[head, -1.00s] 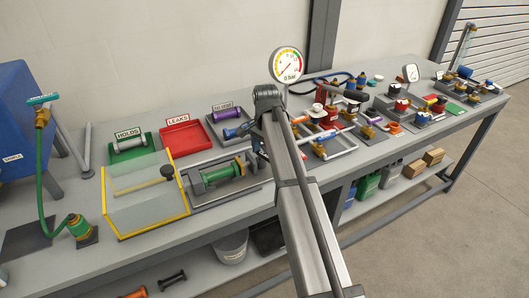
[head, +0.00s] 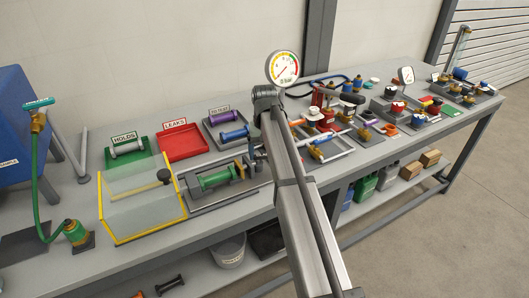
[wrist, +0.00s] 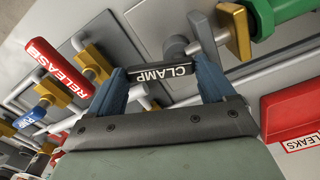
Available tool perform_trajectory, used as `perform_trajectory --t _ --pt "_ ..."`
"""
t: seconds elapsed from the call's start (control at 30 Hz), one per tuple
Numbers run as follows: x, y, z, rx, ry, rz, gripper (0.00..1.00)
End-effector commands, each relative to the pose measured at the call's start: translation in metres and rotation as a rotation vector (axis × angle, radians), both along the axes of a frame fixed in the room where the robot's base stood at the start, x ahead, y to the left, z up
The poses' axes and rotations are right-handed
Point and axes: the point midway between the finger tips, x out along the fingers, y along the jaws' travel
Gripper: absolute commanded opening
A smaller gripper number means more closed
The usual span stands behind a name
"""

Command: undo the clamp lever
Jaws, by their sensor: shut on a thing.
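The clamp lever (wrist: 177,71) is a black bar with white CLAMP lettering. In the wrist view my gripper (wrist: 158,77) has its two blue fingers on either side of the bar, shut on it. A grey rod and a brass block (wrist: 235,32) stand just beyond the lever, beside the end of a green cylinder (wrist: 280,12). In the head view the green cylinder (head: 216,181) lies in its fixture on the bench, left of my arm. My arm hides most of my gripper and the lever there.
A red RELEASE handle (wrist: 57,67) and a blue handle (wrist: 29,118) are left of my gripper in the wrist view. The red LEAKS tray (head: 182,143) and a clear yellow-edged guard (head: 140,205) stand near the fixture. A pressure gauge (head: 283,68) appears above my arm.

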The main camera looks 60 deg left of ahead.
Motion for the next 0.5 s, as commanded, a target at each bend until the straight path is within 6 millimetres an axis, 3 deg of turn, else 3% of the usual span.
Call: perform_trajectory --t 0.5 --pt "0.0011 0.0075 0.0004 0.001 0.001 0.294 0.52"
